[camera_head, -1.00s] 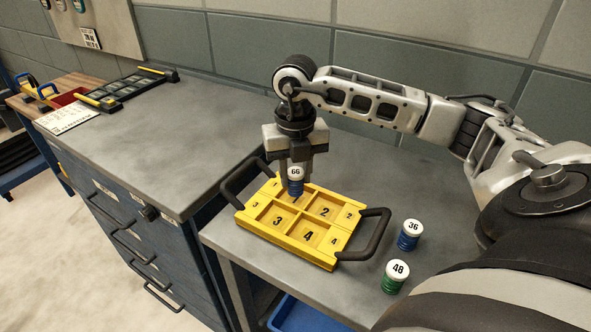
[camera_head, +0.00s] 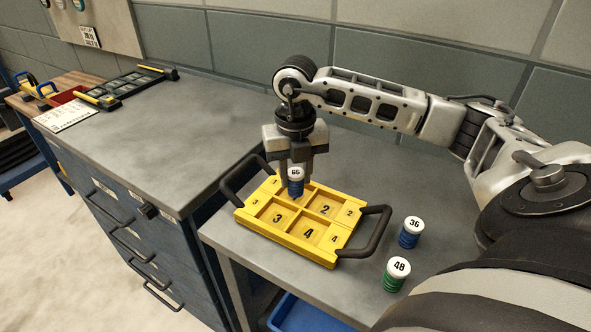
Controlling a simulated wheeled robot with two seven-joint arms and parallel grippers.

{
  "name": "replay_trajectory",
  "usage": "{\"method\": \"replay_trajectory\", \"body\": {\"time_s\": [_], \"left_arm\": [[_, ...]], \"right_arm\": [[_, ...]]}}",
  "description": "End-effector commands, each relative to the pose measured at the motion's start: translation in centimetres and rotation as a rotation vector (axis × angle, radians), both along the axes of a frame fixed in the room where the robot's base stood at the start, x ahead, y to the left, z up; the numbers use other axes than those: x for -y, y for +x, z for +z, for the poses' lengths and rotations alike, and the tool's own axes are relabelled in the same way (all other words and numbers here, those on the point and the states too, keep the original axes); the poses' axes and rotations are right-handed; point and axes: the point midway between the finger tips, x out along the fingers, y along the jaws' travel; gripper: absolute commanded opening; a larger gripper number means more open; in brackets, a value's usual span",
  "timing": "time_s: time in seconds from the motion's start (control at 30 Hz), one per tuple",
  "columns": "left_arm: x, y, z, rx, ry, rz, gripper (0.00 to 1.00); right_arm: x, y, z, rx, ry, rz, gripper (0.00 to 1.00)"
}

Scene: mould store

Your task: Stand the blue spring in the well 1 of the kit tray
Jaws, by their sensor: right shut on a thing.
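The yellow kit tray (camera_head: 291,243) with two dark handles lies on the grey bench, its wells marked 2, 3 and 4 in plain sight. My right gripper (camera_head: 295,176) points straight down over the tray's back-left well. It is shut on a blue spring (camera_head: 296,187) with a white cap marked 66, held upright. The spring and fingers hide the number of that well. I cannot tell whether the spring's foot touches the well floor. My left gripper is not in view.
A blue spring marked 36 (camera_head: 411,233) and a green spring marked 48 (camera_head: 396,275) stand on the bench right of the tray. A higher grey cabinet top (camera_head: 160,140) is to the left, mostly clear. A blue bin (camera_head: 300,315) shows below the bench.

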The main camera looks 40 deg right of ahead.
Motion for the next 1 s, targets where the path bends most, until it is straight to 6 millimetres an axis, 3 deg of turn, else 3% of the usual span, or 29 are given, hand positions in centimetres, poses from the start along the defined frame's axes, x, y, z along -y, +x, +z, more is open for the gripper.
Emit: {"method": "replay_trajectory", "body": {"time_s": [0.3, 0.33, 0.4, 0.6, 0.67, 0.7, 1.0], "left_arm": [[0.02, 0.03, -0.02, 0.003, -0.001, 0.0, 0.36], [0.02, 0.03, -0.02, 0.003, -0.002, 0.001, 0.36], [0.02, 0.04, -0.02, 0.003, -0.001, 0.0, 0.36], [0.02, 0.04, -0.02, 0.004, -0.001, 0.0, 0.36], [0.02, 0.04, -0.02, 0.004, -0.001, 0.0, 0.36], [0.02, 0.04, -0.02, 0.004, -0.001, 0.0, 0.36], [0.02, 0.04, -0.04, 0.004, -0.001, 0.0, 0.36]], "right_arm": [[-0.01, 0.0, -0.13, 0.0, 0.0, 0.0, 0.07], [0.0, 0.01, -0.13, 0.0, 0.0, 0.0, 0.36], [-0.01, 0.0, -0.13, 0.0, 0.0, 0.0, 0.56], [-0.01, 0.0, -0.13, 0.0, 0.0, 0.0, 0.56], [-0.01, 0.0, -0.15, -0.001, 0.0, 0.0, 0.42], [-0.01, 0.0, -0.15, -0.001, 0.0, 0.0, 0.4], [0.0, -0.01, -0.15, 0.0, 0.0, 0.0, 0.4]]}}
